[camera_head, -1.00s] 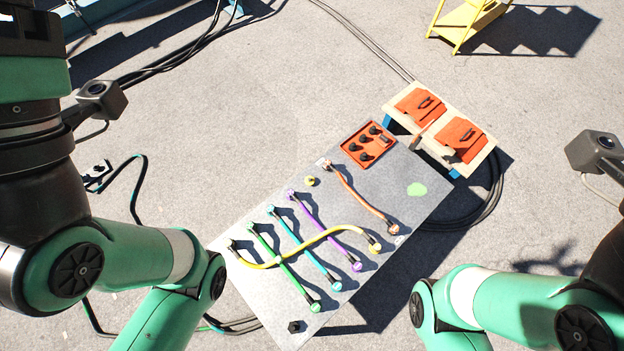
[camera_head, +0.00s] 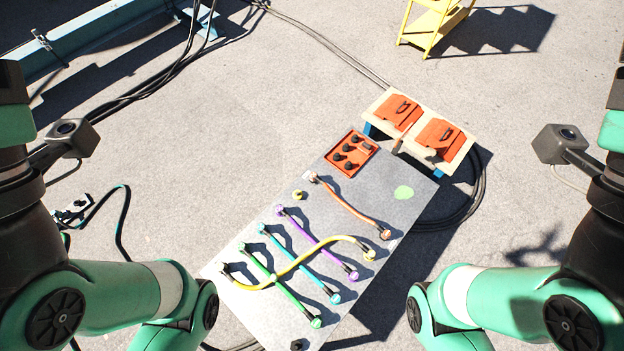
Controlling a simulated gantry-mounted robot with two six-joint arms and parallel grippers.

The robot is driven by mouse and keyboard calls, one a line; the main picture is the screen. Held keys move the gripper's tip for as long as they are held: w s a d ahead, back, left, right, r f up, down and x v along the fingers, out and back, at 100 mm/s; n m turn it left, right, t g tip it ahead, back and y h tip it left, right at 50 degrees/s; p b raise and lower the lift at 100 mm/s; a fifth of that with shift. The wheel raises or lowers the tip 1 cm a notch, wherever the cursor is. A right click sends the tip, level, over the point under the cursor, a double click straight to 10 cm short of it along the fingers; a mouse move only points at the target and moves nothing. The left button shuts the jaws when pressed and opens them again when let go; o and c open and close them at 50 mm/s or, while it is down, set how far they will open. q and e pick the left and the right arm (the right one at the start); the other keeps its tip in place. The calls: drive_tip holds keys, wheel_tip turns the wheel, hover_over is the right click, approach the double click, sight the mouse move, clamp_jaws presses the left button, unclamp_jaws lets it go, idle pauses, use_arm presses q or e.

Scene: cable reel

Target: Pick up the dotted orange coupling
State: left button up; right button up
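An orange cable (camera_head: 347,204) lies on the grey metal table, running diagonally between two couplings. One orange coupling (camera_head: 313,177) is at its upper left end, near the red-orange tray. The other orange coupling (camera_head: 386,234) is at its lower right end, near a pale green patch. Dots are too small to make out on either one. Both of my arms come in from the sides and bend below the table's level in the picture. Neither gripper shows, and nothing of mine touches the orange cable.
The table (camera_head: 395,212) also bears purple, blue, green and yellow cables; the yellow cable (camera_head: 300,262) crosses over others. A red-orange tray (camera_head: 337,157) holds several black parts. A wooden stand (camera_head: 378,103) with two orange flaps is behind. A yellow step stool (camera_head: 433,22) stands at the back.

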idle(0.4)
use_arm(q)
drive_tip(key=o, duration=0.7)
